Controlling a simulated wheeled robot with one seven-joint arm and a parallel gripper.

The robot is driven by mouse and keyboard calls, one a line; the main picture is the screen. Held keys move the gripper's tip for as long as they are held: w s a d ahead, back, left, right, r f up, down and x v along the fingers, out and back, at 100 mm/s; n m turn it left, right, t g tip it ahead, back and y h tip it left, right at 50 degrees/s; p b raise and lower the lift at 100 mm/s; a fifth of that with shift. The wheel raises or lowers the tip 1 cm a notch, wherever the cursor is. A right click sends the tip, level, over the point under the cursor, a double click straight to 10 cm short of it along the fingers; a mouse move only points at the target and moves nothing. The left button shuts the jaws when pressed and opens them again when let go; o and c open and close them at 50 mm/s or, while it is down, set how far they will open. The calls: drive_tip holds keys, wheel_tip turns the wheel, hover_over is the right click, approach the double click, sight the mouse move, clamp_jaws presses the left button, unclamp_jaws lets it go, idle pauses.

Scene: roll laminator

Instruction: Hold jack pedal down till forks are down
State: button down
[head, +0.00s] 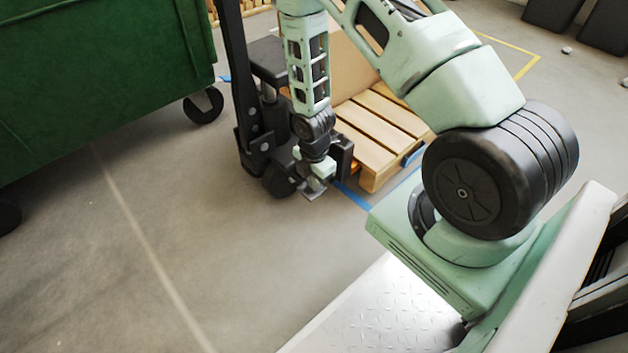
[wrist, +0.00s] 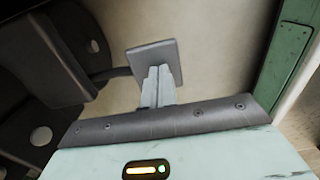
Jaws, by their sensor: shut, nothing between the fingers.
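The pallet jack (head: 252,140) stands left of centre in the head view, its dark mast rising past the top edge. Its jack pedal, a small grey square plate on a dark arm, shows in the wrist view (wrist: 152,55) and partly in the head view (head: 316,194). My gripper (head: 320,178) points down at the pedal. In the wrist view its two pale fingers (wrist: 159,72) are together, with the tips overlapping the plate. I cannot tell whether they press on it. The forks are hidden by the pallet, so their height cannot be told.
A wooden pallet (head: 376,128) with a cardboard box (head: 347,68) stands behind my gripper. A green bin (head: 95,85) on casters is at left. Blue tape (head: 352,196) and a yellow line (head: 524,66) mark the floor. The floor at front left is clear.

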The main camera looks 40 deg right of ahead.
sight(317, 191)
drive_tip(key=shift+s+f+p, duration=0.3)
drive_tip(key=shift+f+p, duration=0.1)
drive_tip(key=shift+f, duration=0.35)
drive_tip(key=shift+s+f+p, duration=0.25)
drive_tip(key=shift+f+p, duration=0.15)
drive_tip(key=shift+f, duration=0.3)
drive_tip(key=shift+s+f, duration=0.15)
drive_tip(key=shift+f, duration=0.7)
drive_tip(key=shift+r, duration=0.3)
drive_tip(key=s+r+p, duration=0.3)
drive_tip(key=r+p, duration=0.6)
drive_tip(key=r, duration=0.4)
drive_tip(key=shift+r, duration=0.4)
drive_tip(key=shift+s+d, duration=0.1)
